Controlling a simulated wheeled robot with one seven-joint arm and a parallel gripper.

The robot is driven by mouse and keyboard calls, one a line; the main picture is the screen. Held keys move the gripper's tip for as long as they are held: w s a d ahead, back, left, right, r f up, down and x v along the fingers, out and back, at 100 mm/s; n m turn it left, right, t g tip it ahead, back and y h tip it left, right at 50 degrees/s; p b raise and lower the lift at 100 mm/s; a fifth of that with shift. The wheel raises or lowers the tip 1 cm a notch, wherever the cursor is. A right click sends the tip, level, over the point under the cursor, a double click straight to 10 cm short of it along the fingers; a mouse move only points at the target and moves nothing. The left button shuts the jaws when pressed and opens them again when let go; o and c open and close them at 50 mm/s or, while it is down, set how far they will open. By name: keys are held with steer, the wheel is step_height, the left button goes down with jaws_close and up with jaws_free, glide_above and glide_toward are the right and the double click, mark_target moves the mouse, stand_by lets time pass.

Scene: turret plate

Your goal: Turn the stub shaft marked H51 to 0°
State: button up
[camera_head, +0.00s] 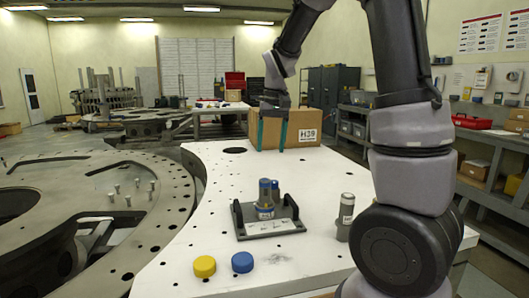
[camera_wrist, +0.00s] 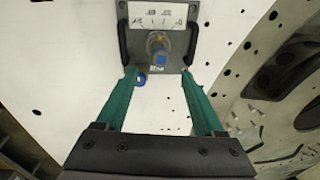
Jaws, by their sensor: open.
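A dark grey fixture (camera_head: 243,225) with two side handles stands on the white plate. An upright stub shaft (camera_head: 265,190) with a blue band is set in it; its label is too small to read. In the wrist view the fixture (camera_wrist: 178,64) lies ahead of the fingertips. The shaft (camera_wrist: 158,46) shows end-on with a blue square mark, beside a white angle scale (camera_wrist: 157,17). The shaft's exact angle cannot be read. My gripper (camera_head: 271,149) is open and empty, fingers pointing down, above and behind the fixture; it also shows in the wrist view (camera_wrist: 158,73).
A loose grey shaft (camera_head: 345,218) stands right of the fixture, near my arm. A yellow cap (camera_head: 204,266) and a blue cap (camera_head: 242,262) lie in front. A cardboard box (camera_head: 305,128) labelled H39 stands behind my gripper. The plate between box and fixture is clear.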

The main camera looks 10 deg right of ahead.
mark_target(265, 179)
steer(key=shift+n+g+h, duration=0.3)
steer(key=shift+g+h, duration=0.1)
steer(key=shift+h, duration=0.1)
steer(key=w+f, duration=0.1)
steer(key=w+a+f, duration=0.1)
steer(key=f, duration=0.1)
steer(key=shift+w+a+f, duration=0.1)
steer(key=shift+w+f, duration=0.1)
steer(key=shift+w, duration=0.05)
steer(key=shift+f, duration=4.35)
steer(key=c, duration=1)
steer(key=shift+c, duration=0.2)
steer(key=m, duration=0.8)
steer(key=o, duration=1)
